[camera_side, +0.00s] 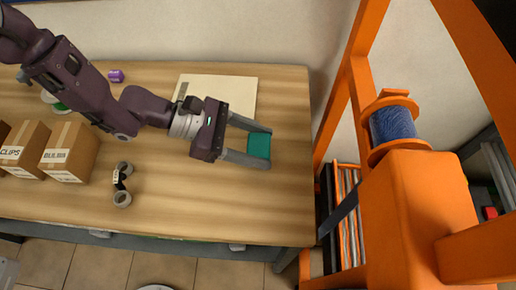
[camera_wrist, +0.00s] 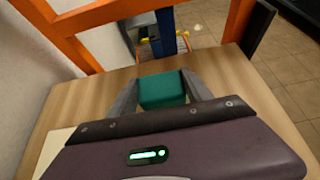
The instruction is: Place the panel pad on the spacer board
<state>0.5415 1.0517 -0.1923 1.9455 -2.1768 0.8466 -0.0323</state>
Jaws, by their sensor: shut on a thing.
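The panel pad (camera_side: 258,145) is a teal-green block, held between the fingertips of my gripper (camera_side: 259,148). In the wrist view the pad (camera_wrist: 162,91) sits between the two grey fingers of my gripper (camera_wrist: 163,92), which are shut on it. The spacer board (camera_side: 228,90) is a flat cream sheet on the table near the wall, partly behind my arm. My gripper and the pad are to the right of the board and nearer the table's front, apart from it. A pale corner of the board (camera_wrist: 52,148) shows at lower left in the wrist view. I cannot tell the pad's height over the table.
On the wooden table (camera_side: 200,205) stand cardboard boxes (camera_side: 68,150) at left, a tape-like pair of grey rolls (camera_side: 122,185) at front, and a purple roll (camera_side: 116,76) at back. An orange frame (camera_side: 345,90) with a blue spool (camera_side: 392,123) stands right of the table. The table's front right is clear.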

